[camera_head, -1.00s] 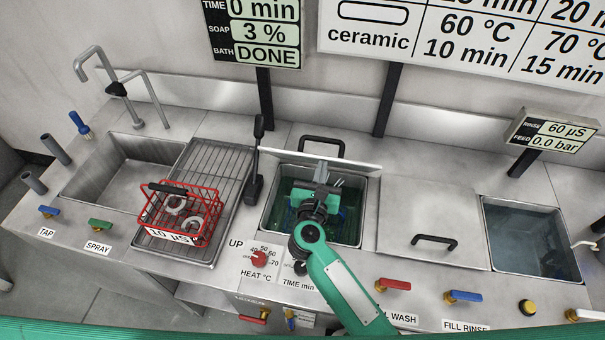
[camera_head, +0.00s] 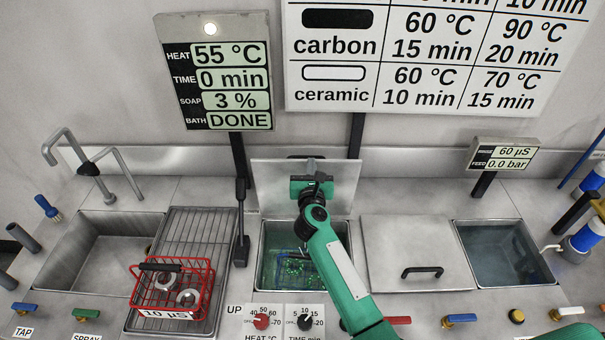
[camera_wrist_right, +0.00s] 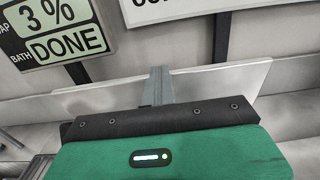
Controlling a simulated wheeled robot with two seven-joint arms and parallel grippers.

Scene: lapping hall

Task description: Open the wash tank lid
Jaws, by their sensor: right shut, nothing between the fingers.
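The wash tank lid (camera_head: 266,190) stands raised at the back edge of the wash tank (camera_head: 262,283), its flat underside facing me. Its dark handle barely shows behind the top edge. The tank mouth is uncovered; greenish liquid and a blue basket (camera_head: 290,272) show inside. My right gripper (camera_head: 312,172) is shut and empty, in front of the upper middle of the lid. In the right wrist view the lid (camera_wrist_right: 245,82) shows as a pale plate beyond the fingers (camera_wrist_right: 158,85); I cannot tell whether they touch it. My left gripper is out of view.
A red basket (camera_head: 150,300) with metal rings stands on the rack left of the tank. A flat panel with a handle (camera_head: 422,271) and the open rinse tank (camera_head: 500,250) lie to the right. Knobs (camera_head: 262,321) line the front. Displays stand on posts behind.

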